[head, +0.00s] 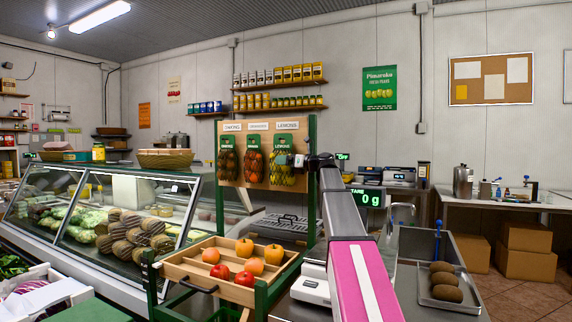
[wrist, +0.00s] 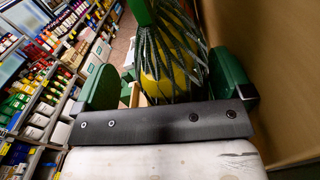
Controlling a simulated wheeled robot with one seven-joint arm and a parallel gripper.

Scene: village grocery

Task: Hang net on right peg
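A net of yellow lemons (head: 287,178) with a green top hangs against the right side of the wooden board (head: 228,167), under the "LEMONS" label. The peg behind its top cannot be made out. My gripper (head: 304,160) is at the right edge of this net, partly hidden by my arm. In the wrist view my gripper (wrist: 165,85) has its green fingers wide apart. The dark mesh and lemons (wrist: 172,75) show between or just beyond them, nearer the right finger, with a gap at the left finger. Two other nets hang left: dark brown (head: 228,163) and orange (head: 253,165).
A wooden crate (head: 200,282) with several fruits stands below the board. A glass display case (head: 90,215) is at left. A scale display (head: 368,198) is behind my arm. A metal tray (head: 455,296) with brown fruits lies at right.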

